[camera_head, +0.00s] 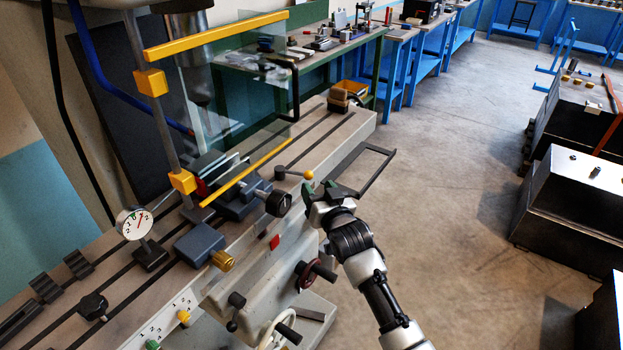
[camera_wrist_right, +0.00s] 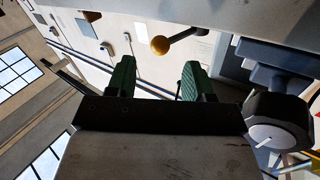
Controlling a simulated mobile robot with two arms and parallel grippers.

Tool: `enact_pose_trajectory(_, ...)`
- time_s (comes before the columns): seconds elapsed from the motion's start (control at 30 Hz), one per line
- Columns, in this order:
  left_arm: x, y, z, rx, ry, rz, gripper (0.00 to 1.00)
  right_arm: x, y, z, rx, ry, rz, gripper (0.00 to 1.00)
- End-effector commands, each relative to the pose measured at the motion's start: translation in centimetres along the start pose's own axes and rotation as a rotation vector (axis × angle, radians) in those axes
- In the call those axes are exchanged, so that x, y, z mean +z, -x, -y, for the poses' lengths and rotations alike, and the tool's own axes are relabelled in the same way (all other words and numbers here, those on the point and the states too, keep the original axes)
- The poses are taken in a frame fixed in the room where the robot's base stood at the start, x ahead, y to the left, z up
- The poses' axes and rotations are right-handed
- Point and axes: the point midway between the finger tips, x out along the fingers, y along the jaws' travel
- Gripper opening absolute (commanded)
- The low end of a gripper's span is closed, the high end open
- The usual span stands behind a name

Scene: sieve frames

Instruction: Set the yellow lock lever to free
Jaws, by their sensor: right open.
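I cannot read any marking for the lever's positions. My left gripper is not in view.
A black round knob (camera_head: 278,204) is close left of the gripper, also in the wrist view (camera_wrist_right: 278,120). A dark bar handle (camera_head: 372,168) juts out at right. A clear guard with yellow bars (camera_head: 215,35) stands over the table (camera_head: 335,130).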

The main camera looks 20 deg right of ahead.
Motion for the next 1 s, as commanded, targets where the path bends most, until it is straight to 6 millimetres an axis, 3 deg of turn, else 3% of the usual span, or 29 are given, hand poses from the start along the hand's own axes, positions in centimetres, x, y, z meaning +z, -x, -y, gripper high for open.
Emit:
enact_pose_trajectory(0.1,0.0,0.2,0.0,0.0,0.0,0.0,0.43,-0.1,-2.0,0.0,0.0,0.0,-0.001,0.52)
enact_pose_trajectory(0.3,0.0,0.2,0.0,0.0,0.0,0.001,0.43,0.0,-4.0,0.1,-0.001,-0.001,0.0,0.52)
enact_pose_trajectory(0.7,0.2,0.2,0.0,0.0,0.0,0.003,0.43,0.1,-4.6,0.0,-0.001,-0.001,0.001,0.52)
enact_pose_trajectory(1.0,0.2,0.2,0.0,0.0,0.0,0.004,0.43,0.1,-4.6,0.0,0.0,-0.001,0.002,0.08)
